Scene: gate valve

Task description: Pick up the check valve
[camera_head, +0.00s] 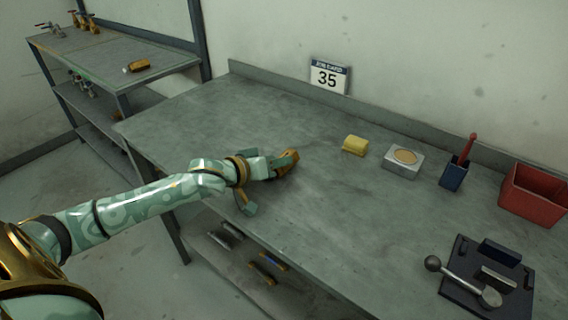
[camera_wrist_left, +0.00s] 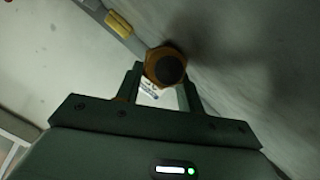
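The check valve (camera_head: 290,156) is a small orange-brown brass body at the middle of the workbench. In the left wrist view the check valve (camera_wrist_left: 152,68) shows end-on, with a dark round opening. My left gripper (camera_head: 284,161) reaches it from the left. In the wrist view the left gripper's fingers (camera_wrist_left: 163,84) stand on both sides of the valve with no clear gap, so it looks shut on it. The fingers hide part of the valve. I cannot tell whether the valve touches the bench. My right gripper is not in view.
On the bench (camera_head: 215,115) are a yellow block (camera_head: 355,145), a grey box (camera_head: 402,161), a blue holder (camera_head: 455,173), a red bin (camera_head: 533,194) and a dark fixture with a lever (camera_head: 480,278). A job card (camera_head: 329,77) stands behind. Bench left of the valve is clear.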

